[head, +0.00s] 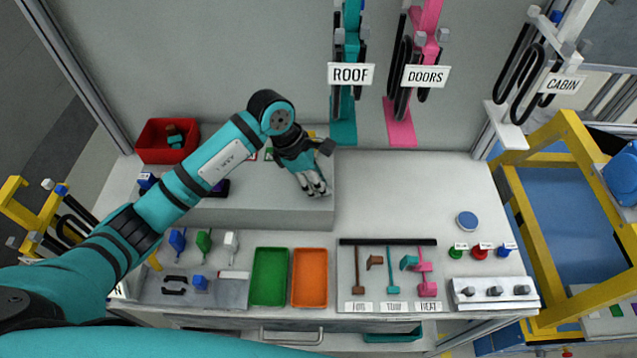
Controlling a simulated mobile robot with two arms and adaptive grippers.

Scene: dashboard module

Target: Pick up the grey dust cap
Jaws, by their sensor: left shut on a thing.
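My left arm reaches in from the left, over the raised grey step at the back of the bench. My left gripper (315,188) points down at the right part of this step, near its front edge. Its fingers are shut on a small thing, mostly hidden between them. It appears to be the grey dust cap, but its shape cannot be made out. I cannot tell whether it touches the step. My right gripper is not in view.
A red bin (150,155) stands at the back left. Green (270,303) and orange (310,304) trays lie at the front, beside a tool board (343,275). A white block with grey knobs (510,304) and a blue disc (466,221) are at the right. The bench's middle right is clear.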

